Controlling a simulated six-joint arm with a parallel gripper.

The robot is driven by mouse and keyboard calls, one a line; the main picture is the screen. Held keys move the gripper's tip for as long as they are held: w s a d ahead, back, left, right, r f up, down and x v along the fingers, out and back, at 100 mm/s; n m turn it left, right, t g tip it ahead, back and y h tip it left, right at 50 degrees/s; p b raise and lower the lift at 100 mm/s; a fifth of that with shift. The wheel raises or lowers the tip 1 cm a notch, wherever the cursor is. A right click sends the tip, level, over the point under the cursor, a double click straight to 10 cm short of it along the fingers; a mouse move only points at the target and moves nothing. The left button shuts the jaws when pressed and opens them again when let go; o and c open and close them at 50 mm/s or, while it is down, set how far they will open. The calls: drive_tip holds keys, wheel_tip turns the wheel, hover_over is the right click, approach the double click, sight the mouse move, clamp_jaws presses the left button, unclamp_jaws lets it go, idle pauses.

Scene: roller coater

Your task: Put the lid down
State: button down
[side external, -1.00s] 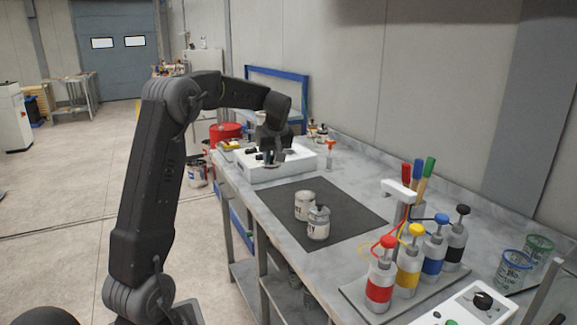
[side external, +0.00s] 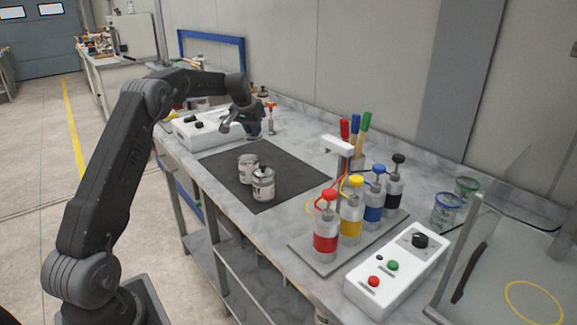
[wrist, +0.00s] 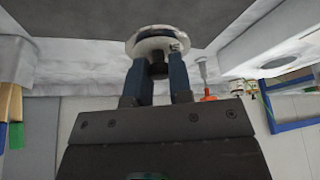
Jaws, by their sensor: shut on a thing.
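My gripper (wrist: 160,85) is shut on the knob of a round, pale lid (wrist: 150,38) with a dark ring in the wrist view. The lid is off the bench, at the fingertips. In the side view my gripper (side external: 240,125) is low near the far edge of the dark mat (side external: 225,170), beside the white box; the held lid is hard to make out there.
The white control box (side external: 195,133) is at the bench's far end, with an orange-topped tool (side external: 270,118) near the wall. Pump bottles (side external: 352,215) and a control panel (side external: 395,272) occupy the near part. Much of the mat is clear.

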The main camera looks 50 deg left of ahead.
hover_over(290, 165)
drive_tip(key=s, duration=0.1)
wheel_tip(290, 165, down, 7)
drive_tip(key=shift+s+d+r, duration=0.1)
drive_tip(key=shift+d, duration=0.05)
drive_tip(key=shift+d+f, duration=0.1)
drive_tip(key=shift+f, duration=1.95)
drive_tip(key=shift+f, duration=0.15)
drive_tip(key=c, duration=1)
unclamp_jaws()
